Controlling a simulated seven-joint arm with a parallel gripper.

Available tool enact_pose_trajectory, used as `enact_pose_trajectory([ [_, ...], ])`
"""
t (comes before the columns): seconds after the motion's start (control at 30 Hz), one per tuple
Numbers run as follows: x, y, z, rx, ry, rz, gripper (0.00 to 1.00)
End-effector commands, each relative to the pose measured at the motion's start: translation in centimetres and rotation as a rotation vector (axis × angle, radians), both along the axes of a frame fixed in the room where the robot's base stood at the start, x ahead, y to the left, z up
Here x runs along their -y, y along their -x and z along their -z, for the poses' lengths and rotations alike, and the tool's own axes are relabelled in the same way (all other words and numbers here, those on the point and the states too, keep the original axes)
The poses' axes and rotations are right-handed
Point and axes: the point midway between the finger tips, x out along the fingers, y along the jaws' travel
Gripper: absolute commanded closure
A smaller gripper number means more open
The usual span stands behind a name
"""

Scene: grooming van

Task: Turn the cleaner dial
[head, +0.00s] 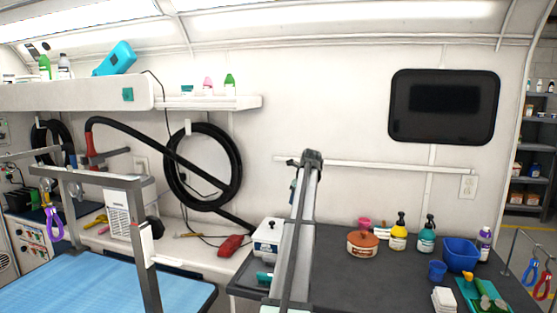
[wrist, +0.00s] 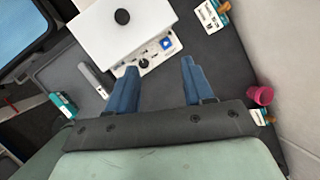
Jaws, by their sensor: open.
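The cleaner (head: 267,238) is a white box with a black lid knob, on the dark counter left of my arm in the head view. In the wrist view the cleaner (wrist: 105,35) is seen from above. Its front panel carries a small dark dial (wrist: 144,63) and a blue-and-white square beside it. My gripper (wrist: 159,68) is open, with two blue fingers spread and nothing between them. The fingertips point at the panel; the left fingertip appears close to the dial, but I cannot tell whether they touch. I cannot make out the dial in the head view.
A grey handheld tool (wrist: 96,78) lies left of the fingers. A pink cup (wrist: 260,95) stands to the right. A brown pot (head: 362,244), pump bottles and a blue bin (head: 460,254) stand on the counter's right. A red tool (head: 231,246) lies left of the cleaner.

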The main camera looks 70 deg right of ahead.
Motion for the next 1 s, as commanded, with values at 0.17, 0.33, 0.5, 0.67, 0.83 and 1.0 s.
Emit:
enact_pose_trajectory([
  [0.17, 0.6, -1.6, -2.5, -0.016, 0.089, 0.003, 0.48],
  [0.33, 1.1, -2.9, -4.8, -0.029, 0.168, 0.005, 0.48],
  [0.5, 1.4, -4.2, -7.1, -0.041, 0.248, 0.007, 0.48],
  [0.67, 1.6, -5.5, -9.4, -0.051, 0.32, 0.005, 0.48],
  [0.83, 1.7, -6.8, -11.6, -0.06, 0.392, 0.003, 0.48],
  [1.0, 1.7, -7.8, -13.4, -0.066, 0.449, 0.001, 0.48],
])
